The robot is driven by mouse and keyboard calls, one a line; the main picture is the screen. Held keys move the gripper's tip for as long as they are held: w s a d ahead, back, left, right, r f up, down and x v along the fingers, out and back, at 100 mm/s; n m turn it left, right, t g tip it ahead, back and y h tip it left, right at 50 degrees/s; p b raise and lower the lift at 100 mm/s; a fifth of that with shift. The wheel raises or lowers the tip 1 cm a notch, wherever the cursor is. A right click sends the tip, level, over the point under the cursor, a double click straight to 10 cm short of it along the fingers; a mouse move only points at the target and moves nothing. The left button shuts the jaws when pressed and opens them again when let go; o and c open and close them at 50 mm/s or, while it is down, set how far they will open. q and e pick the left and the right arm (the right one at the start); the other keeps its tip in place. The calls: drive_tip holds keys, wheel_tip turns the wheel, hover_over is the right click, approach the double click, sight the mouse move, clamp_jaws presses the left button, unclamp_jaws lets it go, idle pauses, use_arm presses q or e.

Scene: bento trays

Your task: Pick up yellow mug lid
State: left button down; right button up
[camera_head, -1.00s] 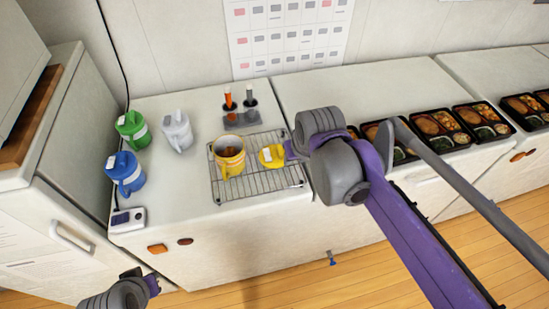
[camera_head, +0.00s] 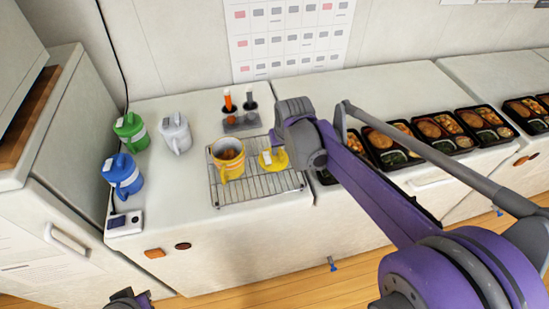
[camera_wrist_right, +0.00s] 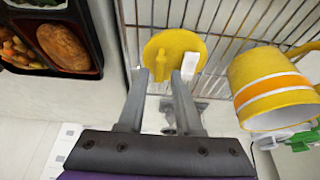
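The yellow mug lid (camera_head: 279,163) lies on the right part of the wire rack (camera_head: 297,181), to the right of the yellow striped mug (camera_head: 229,166). In the right wrist view the round lid (camera_wrist_right: 164,43) has a yellow knob and a white tab on top. My right gripper (camera_wrist_right: 160,76) is open and empty, with its fingertips at the lid's near edge on either side of the knob. I cannot tell whether they touch it. In the head view this gripper (camera_head: 277,140) is partly hidden by its own wrist. My left gripper (camera_head: 128,297) shows only partly at the bottom edge.
Several bento trays (camera_head: 380,148) lie to the right. A small scale-like device (camera_head: 125,222) sits at the front left corner.

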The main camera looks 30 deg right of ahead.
drive_tip(key=shift+x, duration=0.75)
clamp_jaws()
use_arm(q)
drive_tip(key=shift+f, duration=0.1)
use_arm(e)
drive_tip(key=shift+r, duration=0.1)
